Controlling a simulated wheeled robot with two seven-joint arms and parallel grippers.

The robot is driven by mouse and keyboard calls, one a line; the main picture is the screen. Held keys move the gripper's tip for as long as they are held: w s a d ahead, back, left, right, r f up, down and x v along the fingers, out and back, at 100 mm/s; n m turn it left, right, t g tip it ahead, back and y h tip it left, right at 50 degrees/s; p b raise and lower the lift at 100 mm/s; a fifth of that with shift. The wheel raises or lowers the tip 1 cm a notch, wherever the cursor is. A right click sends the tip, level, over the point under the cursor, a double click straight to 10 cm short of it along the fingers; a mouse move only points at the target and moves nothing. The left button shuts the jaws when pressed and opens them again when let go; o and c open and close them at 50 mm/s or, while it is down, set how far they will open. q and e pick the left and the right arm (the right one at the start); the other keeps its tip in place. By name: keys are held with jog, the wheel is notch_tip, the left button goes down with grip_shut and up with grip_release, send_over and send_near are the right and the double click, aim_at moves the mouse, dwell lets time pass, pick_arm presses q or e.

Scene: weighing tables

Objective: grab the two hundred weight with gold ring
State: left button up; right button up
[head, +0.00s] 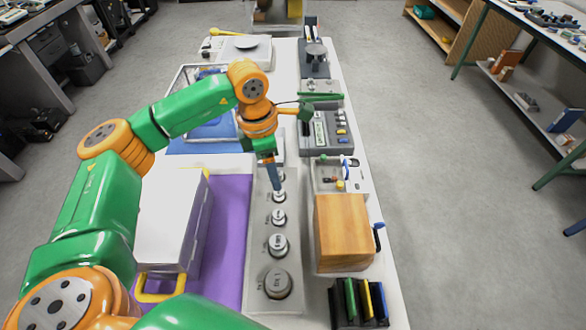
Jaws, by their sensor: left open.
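A row of round silver weights stands on a grey strip (258,262) running up the middle of the table. The largest weight (278,282) is nearest. Behind it come a medium weight (278,244), a smaller one (279,217) and a still smaller one (279,195). Their labels are too small to read surely, and I cannot make out a gold ring on any of them. My left gripper (270,160) is open and points down at the far end of the row, above the smallest weights and partly hiding that end. My right gripper is not in view.
A white case (168,222) with a yellow handle lies on a purple mat (228,240) at left. A wooden box (342,232) stands right of the weights, with a dark rack (359,303) in front. Scales and instruments fill the back. Grey floor is free at right.

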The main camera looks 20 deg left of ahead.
aim_at(275, 193)
pick_arm(q)
jog(key=shift+w+f, duration=0.15)
jog(key=shift+w, duration=0.1)
jog(key=f+p, duration=0.1)
jog(key=s+f+p, duration=0.1)
jog(key=f, duration=0.1)
jog(key=shift+s+d+p, duration=0.25)
jog(key=shift+d+p, duration=0.05)
jog(key=shift+p, duration=0.1)
jog(key=f, duration=0.3)
jog(key=shift+w+d, duration=0.15)
jog(key=shift+w, duration=0.1)
jog(key=shift+w+f, duration=0.15)
jog(key=shift+w, duration=0.1)
jog(key=shift+s, duration=0.15)
jog(key=c, duration=0.9)
grip_shut()
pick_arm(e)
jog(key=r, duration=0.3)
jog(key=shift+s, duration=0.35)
